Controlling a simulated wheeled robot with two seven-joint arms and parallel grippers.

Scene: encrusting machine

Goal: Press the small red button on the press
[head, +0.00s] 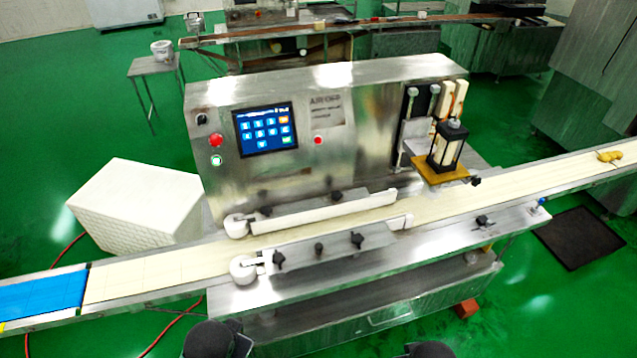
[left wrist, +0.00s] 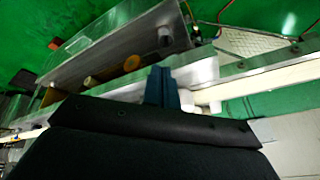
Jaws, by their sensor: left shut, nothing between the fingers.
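The press (head: 330,115) is a steel machine in the middle of the head view. A small red button (head: 318,140) sits on its front panel, just right of the blue touch screen (head: 265,129). A larger red knob (head: 216,141) is left of the screen, with a pale round button (head: 216,160) under it. In the left wrist view my left gripper (left wrist: 161,78) shows as dark blue fingers, shut and empty, with the conveyor and steel body beyond. No button can be made out there. My right gripper does not show.
A pale conveyor belt (head: 460,203) runs across the press front, with guide rails (head: 325,212) and white rollers over it. A stamping head with an orange plate (head: 440,170) stands at the right. A white crate (head: 135,205) is on the green floor at left.

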